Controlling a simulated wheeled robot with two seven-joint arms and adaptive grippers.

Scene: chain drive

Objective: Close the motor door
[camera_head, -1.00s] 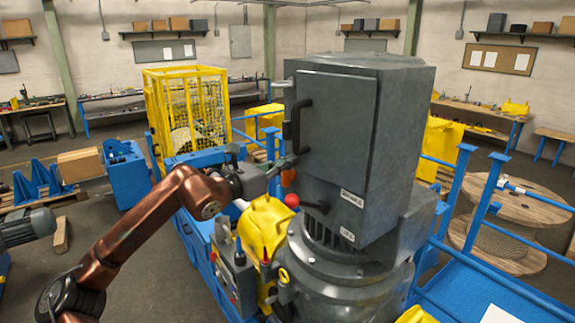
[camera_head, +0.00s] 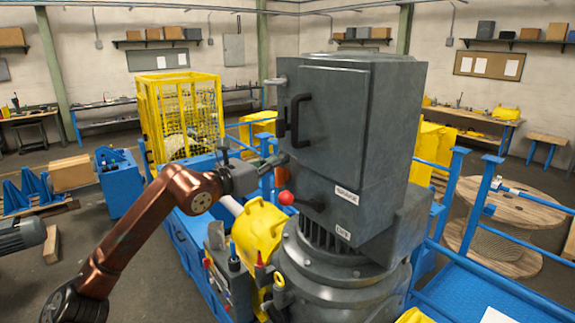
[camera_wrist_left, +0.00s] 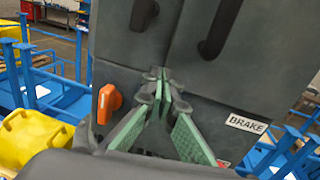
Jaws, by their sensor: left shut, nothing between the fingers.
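The motor door (camera_head: 335,110) is a dark grey panel on the tall grey motor housing (camera_head: 395,120), with a black bar handle (camera_head: 299,120) near its left edge. It looks nearly flush with the housing; I cannot tell whether it is fully closed. In the left wrist view, the door (camera_wrist_left: 250,60) has a dark seam along its left edge. My left gripper (camera_head: 284,158) is at the housing's left side, below the handle. Its green-padded fingers (camera_wrist_left: 164,76) meet at the tips, empty, in front of the housing below the seam. Contact is unclear. My right gripper is out of view.
An orange knob (camera_wrist_left: 109,102) sits just left of the fingers, and a red ball knob (camera_head: 286,197) below them. A BRAKE label (camera_wrist_left: 247,124) is lower right. A yellow cage (camera_head: 180,110) stands behind my arm. Blue railings (camera_head: 450,195) flank the motor.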

